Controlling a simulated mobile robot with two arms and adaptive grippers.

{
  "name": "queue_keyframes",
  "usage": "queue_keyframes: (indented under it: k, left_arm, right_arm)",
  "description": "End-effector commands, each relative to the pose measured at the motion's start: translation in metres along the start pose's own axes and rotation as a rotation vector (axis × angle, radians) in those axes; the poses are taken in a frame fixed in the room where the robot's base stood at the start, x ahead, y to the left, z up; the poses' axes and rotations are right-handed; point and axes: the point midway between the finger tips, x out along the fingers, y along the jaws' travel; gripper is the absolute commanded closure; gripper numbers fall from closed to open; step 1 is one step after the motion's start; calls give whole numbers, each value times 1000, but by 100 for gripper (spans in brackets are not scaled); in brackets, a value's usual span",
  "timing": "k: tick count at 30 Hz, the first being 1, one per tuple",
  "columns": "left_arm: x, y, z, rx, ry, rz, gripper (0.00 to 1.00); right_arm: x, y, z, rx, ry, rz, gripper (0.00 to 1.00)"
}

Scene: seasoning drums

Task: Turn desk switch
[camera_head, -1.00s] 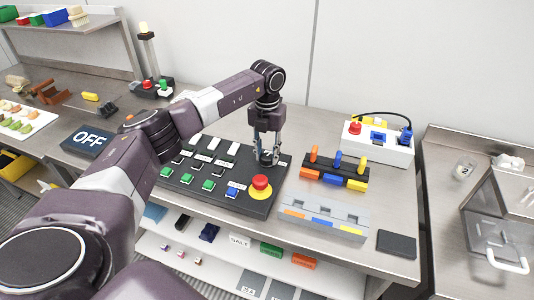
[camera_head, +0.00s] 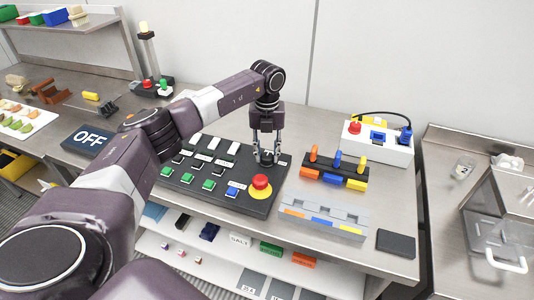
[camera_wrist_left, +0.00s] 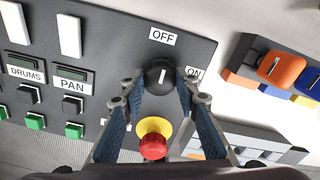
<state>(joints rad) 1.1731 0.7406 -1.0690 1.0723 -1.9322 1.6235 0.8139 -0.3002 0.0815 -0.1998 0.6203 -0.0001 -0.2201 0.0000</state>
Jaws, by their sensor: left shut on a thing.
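The desk switch is a round black knob (camera_wrist_left: 159,77) with a white pointer line, on the dark control panel (camera_head: 262,207). In the left wrist view its line points up, roughly toward the OFF label (camera_wrist_left: 163,36); the ON label (camera_wrist_left: 194,72) is to its right. The knob (camera_head: 266,158) also shows in the head view, partly covered by the fingers. My left gripper (camera_head: 266,150) reaches down from above. Its fingers (camera_wrist_left: 160,84) are shut on the knob, one at each side. My right gripper is not in view.
A red emergency button (camera_head: 260,182) on a yellow base sits close to the knob. Rows of green and black buttons and white switches fill the panel's left part. A block with coloured pegs (camera_head: 333,176) and a white socket box (camera_head: 378,145) stand to the right.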

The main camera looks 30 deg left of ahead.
Motion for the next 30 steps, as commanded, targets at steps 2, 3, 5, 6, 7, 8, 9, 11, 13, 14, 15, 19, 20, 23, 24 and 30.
queue_keyframes:
  k: [2,3,5,6,7,8,9,11,13,14,15,19,20,23,24,30]
  left_arm:
    - [-3,0,2,-3,-7,-3,96]
    - [-3,0,2,-3,-7,-3,96]
    - [-2,0,2,-3,-7,-3,66]
    - [-2,0,2,-3,-6,-3,62]
    - [-2,0,2,-3,-6,-3,58]
    - [-2,0,2,-2,-5,-2,55]
    - [-2,0,2,-2,-4,-2,54]
    - [-1,0,1,-1,-4,-2,54]
    - [-1,0,1,-1,-3,-1,54]
    - [-1,0,1,-1,-3,-1,54]
    - [-1,0,1,-1,-2,-1,54]
    - [-6,0,1,0,-3,-2,54]
    - [-9,0,1,0,-4,-3,54]
    - [-25,0,2,-1,-6,-3,54]
    - [-33,0,2,-1,-6,-3,54]
    - [-77,0,2,-1,-6,-4,54]
  right_arm:
    - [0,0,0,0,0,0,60]
    - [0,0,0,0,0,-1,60]
    - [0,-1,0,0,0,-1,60]
    - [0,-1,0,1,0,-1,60]
    - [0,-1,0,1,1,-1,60]
    - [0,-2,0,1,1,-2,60]
    - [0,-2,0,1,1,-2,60]
    - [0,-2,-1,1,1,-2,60]
    - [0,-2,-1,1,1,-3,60]
    - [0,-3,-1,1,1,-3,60]
    - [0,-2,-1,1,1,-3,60]
    - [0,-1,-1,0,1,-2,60]
    - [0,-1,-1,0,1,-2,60]
    - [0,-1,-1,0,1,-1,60]
    - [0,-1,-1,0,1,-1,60]
    - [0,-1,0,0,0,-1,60]
